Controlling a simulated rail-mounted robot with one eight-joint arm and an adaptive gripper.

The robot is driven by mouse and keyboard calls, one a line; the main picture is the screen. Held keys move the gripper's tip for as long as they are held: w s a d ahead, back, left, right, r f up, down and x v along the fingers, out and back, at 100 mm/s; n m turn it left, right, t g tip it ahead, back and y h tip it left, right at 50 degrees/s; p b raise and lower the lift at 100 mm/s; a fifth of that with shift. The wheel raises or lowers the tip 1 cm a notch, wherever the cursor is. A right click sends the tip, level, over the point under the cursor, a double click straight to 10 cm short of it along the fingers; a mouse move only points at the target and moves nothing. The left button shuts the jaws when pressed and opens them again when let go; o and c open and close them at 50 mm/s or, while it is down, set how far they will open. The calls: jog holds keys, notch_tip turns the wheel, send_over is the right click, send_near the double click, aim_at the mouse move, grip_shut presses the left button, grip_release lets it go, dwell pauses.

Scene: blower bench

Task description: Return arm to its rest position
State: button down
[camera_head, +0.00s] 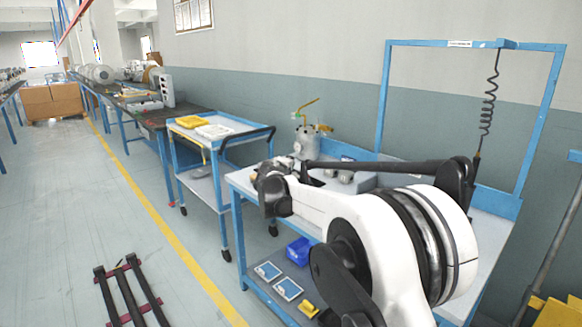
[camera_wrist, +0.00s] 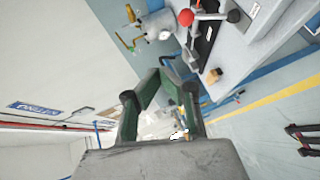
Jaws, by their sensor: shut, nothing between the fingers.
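My gripper (camera_wrist: 166,78) shows in the wrist view, with its dark green fingers brought together at the tips and nothing held between them. The wrist view is turned on its side. In the head view my white and black arm (camera_head: 385,235) fills the right foreground and reaches left over the blue-framed workbench (camera_head: 240,238). I cannot make out the fingertips there. A grey metal canister with brass fittings (camera_head: 307,140) stands on the bench behind my arm. It also shows at the top of the wrist view (camera_wrist: 158,22), near a red ball knob (camera_wrist: 234,16).
A blue bin (camera_head: 299,250) sits on the lower shelf. A black and red rack (camera_head: 130,290) lies on the floor.

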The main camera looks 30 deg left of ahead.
jog(key=shift+s+d+r, duration=0.1)
jog(key=shift+s, duration=0.1)
dwell(0.5)
jog(key=s+d+r+m+g+h, duration=0.15)
jog(key=d+r, duration=0.25)
jog(key=d, duration=0.7)
jog(key=s+d+r+m+h, duration=0.1)
jog(key=d+r+m, duration=0.2)
jog(key=d, duration=0.8)
jog(key=s+d+r+m+g+h, duration=0.1)
jog(key=s+d+r+m+h, duration=0.2)
jog(key=d, duration=0.9)
jog(key=s+d+m+g, duration=0.1)
jog(key=s+d+m, duration=0.1)
jog(key=s+d, duration=0.55)
jog(key=s+d+m+g, duration=0.1)
jog(key=s+d+m, duration=0.25)
jog(key=d, duration=0.65)
jog(key=s+d+f+m+g, duration=0.1)
jog(key=s+d+f, duration=0.3)
jog(key=s, duration=0.6)
jog(key=s+d+f+m+g+y, duration=0.1)
jog(key=s+d+f+m, duration=0.2)
jog(key=s, duration=0.7)
jog(key=s+d+f+m+g, duration=0.1)
jog(key=s+d+f, duration=0.4)
jog(key=s, duration=0.5)
jog(key=shift+d+f+m+p, duration=0.45)
jog(key=shift+d+m, duration=0.15)
jog(key=shift+d, duration=0.6)
